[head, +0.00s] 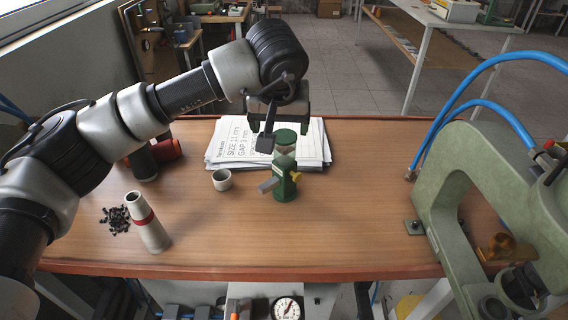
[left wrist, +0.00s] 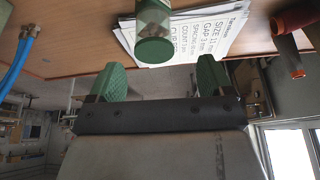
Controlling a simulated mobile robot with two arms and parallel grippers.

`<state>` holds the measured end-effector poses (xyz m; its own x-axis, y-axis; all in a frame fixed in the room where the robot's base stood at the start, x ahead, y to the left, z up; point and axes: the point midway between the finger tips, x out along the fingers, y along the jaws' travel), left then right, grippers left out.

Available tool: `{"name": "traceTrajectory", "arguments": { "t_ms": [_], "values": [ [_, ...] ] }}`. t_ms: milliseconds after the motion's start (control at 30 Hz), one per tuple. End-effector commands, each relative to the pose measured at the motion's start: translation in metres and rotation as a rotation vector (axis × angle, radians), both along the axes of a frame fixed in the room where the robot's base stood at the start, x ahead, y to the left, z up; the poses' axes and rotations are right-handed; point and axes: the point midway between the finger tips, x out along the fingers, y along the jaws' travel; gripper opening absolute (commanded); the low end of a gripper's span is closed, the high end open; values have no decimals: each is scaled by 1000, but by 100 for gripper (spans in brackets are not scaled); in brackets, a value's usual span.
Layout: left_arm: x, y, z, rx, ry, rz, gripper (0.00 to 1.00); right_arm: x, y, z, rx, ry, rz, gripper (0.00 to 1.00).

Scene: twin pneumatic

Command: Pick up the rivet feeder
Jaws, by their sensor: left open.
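The rivet feeder, a green unit with a clear middle, a green round lid, a grey chute and a yellow part (head: 285,172), stands upright on the wooden table at the front edge of the papers. Its green lid and clear body also show in the left wrist view (left wrist: 154,48), between and beyond the fingertips. My left gripper (head: 280,126) is open and empty, above and slightly behind the feeder in the head view. Its green finger pads show apart in the left wrist view (left wrist: 160,76). No contact with the feeder shows. My right gripper is not in view.
A small white cup (head: 222,180) stands just left of the feeder. Printed sheets (head: 240,147) lie behind it. A grey bottle with a red band (head: 148,225), black rivets (head: 115,219) and a red-and-black tool (head: 167,150) are further left. A green press (head: 450,190) with blue hoses stands right.

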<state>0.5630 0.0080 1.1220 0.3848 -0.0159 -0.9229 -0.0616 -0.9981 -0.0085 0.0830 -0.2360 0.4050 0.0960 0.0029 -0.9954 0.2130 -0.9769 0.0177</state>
Motion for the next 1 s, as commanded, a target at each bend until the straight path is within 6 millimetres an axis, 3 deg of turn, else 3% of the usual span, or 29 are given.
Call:
{"name": "traceTrajectory", "arguments": {
  "t_ms": [600, 933, 1000],
  "values": [
    [29, -10, -68, -7, 6, -1, 81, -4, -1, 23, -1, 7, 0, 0],
    [32, -10, -76, -8, 2, -2, 81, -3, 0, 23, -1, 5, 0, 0],
    [32, -10, -76, -8, 2, -2, 70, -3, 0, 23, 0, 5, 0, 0]
  ]
}}
